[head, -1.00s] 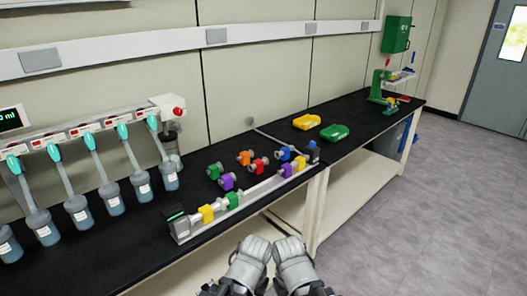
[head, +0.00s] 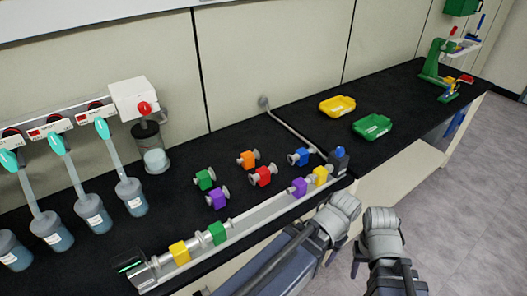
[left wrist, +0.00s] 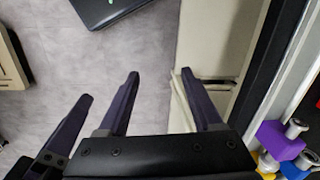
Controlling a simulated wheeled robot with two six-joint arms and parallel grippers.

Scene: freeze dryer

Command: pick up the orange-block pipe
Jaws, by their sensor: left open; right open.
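The orange-block pipe (head: 248,159) lies on the black bench in the head view, a short grey pipe piece with an orange block around its middle. It lies behind the red-block pipe (head: 262,176) and to the right of the green-block pipe (head: 204,179). My left gripper (left wrist: 160,74) is open and empty in the left wrist view, over the floor beside the bench front. My right gripper (head: 382,235) is at the front of the bench in the head view, away from the pipes; its fingers are hard to make out. The orange pipe is not in the left wrist view.
A long rail (head: 235,242) with coloured blocks runs along the bench's front edge, between my arms and the loose pipes. Purple (head: 217,197) and blue (head: 299,157) pipes lie nearby. Yellow (head: 337,106) and green (head: 372,126) trays stand at the right. Flasks stand at the left.

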